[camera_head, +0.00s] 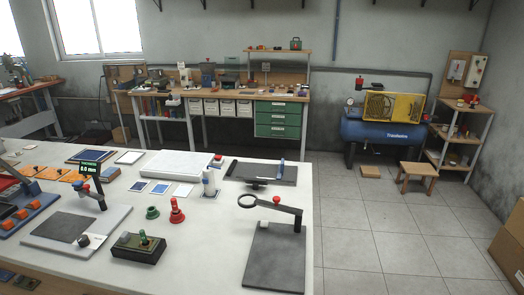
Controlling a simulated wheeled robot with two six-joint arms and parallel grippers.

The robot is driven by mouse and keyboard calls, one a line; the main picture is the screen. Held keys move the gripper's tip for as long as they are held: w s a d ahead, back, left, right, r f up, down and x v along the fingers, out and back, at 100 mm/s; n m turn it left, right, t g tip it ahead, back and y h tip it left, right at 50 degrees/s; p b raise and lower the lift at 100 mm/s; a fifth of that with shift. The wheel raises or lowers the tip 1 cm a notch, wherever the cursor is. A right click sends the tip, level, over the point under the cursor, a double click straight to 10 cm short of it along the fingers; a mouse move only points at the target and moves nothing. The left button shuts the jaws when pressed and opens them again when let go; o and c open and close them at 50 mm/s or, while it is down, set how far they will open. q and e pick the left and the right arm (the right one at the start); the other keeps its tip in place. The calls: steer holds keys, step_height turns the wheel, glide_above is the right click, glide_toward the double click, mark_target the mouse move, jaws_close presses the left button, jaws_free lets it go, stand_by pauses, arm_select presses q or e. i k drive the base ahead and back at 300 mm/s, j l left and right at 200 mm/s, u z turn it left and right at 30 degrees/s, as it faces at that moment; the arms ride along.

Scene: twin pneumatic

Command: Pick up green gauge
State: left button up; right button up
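A small green piece (152,212), the likely green gauge, sits on the white tabletop (215,235) near the middle of the table. It looks like a short, low, round part; its fine shape is too small to tell. A red piece with a taller knob (177,210) stands just to its right, apart from it. Neither of my grippers shows in the view.
A measuring stand with a green display (91,168) is at left. A grey plate with a black ring arm (275,257) stands at right. Bare tabletop surrounds the green piece.

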mark_target(142, 233)
steer(key=i+j+u, duration=0.2)
steer(key=j+u, duration=0.25)
steer(key=i+j+u, duration=0.15)
steer(key=u, duration=0.25)
steer(key=l, duration=0.35)
steer(key=i+u, duration=0.05)
